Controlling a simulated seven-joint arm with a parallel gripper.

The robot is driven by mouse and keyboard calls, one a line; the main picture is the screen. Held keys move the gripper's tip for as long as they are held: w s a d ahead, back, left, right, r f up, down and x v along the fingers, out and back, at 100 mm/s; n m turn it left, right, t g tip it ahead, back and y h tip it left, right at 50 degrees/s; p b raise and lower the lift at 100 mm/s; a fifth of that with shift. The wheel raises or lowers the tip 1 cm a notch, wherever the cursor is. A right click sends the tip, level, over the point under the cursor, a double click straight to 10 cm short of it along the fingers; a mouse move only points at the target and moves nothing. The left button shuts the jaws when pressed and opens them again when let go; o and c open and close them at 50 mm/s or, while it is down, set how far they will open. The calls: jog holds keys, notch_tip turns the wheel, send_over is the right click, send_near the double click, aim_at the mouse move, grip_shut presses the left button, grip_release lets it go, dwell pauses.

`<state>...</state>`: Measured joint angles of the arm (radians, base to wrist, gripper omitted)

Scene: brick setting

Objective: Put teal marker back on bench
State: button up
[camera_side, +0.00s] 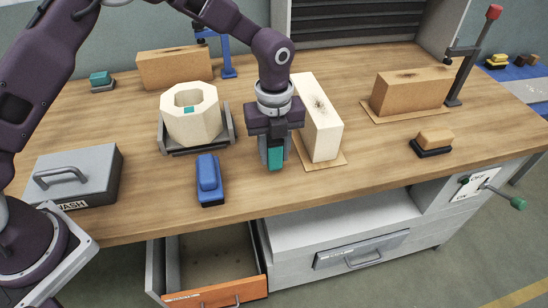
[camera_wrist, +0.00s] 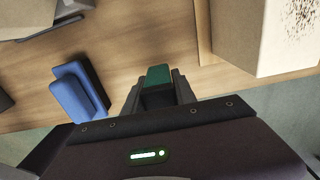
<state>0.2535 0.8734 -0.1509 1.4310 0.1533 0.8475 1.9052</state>
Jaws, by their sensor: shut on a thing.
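My gripper (camera_side: 275,163) is shut on the teal marker (camera_side: 275,158), a small block whose lower end shows below the fingers. It is upright and close to the bench (camera_side: 330,187) near its front edge; whether it touches the wood I cannot tell. In the wrist view the teal marker (camera_wrist: 158,74) shows between the fingertips (camera_wrist: 157,88). A blue block-shaped item (camera_side: 209,178) lies on the bench just left of my gripper and also shows in the wrist view (camera_wrist: 78,90). The rest of the marker is hidden by the fingers.
A cream brick (camera_side: 325,135) stands close on the right on a thin board. A hollow octagonal block (camera_side: 190,125) in a grey cradle is at the left, behind the blue item. A grey lidded box (camera_side: 100,175) stands far left. An open drawer (camera_side: 205,262) juts out below the front edge.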

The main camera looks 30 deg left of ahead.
jog(key=shift+f, duration=1.05)
jog(key=shift+f, duration=0.1)
jog(key=o, duration=1)
